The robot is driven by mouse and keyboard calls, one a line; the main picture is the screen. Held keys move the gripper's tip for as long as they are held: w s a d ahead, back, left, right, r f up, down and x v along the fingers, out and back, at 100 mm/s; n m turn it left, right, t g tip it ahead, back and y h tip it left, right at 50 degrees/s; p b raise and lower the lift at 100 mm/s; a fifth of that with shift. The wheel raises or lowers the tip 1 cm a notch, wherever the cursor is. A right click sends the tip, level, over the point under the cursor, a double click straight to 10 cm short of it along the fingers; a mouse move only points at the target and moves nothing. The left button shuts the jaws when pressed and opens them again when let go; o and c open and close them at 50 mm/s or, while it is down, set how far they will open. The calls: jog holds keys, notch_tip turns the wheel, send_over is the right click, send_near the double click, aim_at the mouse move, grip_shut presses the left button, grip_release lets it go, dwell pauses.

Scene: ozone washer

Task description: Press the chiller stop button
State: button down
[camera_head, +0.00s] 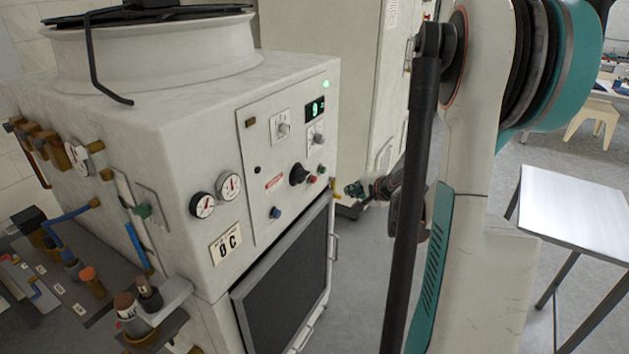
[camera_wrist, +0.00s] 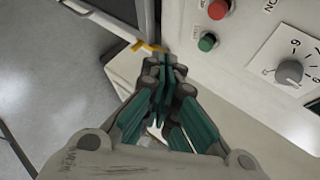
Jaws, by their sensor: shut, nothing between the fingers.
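The chiller is the white cabinet (camera_head: 150,150) with a control panel on its front in the head view. A red button (camera_head: 312,179) and a green button (camera_head: 321,168) sit close together near the panel's right edge. In the wrist view the red button (camera_wrist: 217,9) is at the top and the green button (camera_wrist: 207,42) just below it; their labels are too small to read. My gripper (camera_head: 356,191) is to the right of the panel in the head view. In the wrist view its fingers (camera_wrist: 163,66) are shut and empty, left of and below both buttons, apart from them.
A grey dial (camera_wrist: 290,72) is to the right in the wrist view. A dark framed panel (camera_head: 285,290) lies below. A metal table (camera_head: 575,210) stands at right.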

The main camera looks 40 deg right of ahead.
jog(key=w+a, duration=0.3)
jog(key=w, duration=0.4)
jog(key=shift+w+a, duration=0.15)
jog(key=shift+w, duration=0.25)
jog(key=shift+w, duration=0.1)
dwell(1.1)
jog(key=shift+w+a, duration=0.15)
jog(key=shift+w, duration=0.1)
jog(key=shift+w+a, duration=0.15)
jog(key=shift+w, duration=0.3)
dwell(0.8)
jog(key=shift+s, duration=0.1)
jog(key=shift+s+d, duration=0.3)
jog(key=shift+s, duration=0.4)
jog(key=shift+s+d+b, duration=0.1)
jog(key=shift+s+d, duration=0.2)
jog(key=shift+s, duration=0.5)
jog(key=shift+s+d+b, duration=0.15)
jog(key=shift+s+d, duration=0.2)
jog(key=shift+s, duration=0.4)
jog(key=shift+s+d+b, duration=0.1)
jog(key=shift+s+d, duration=0.2)
jog(key=shift+s, duration=0.5)
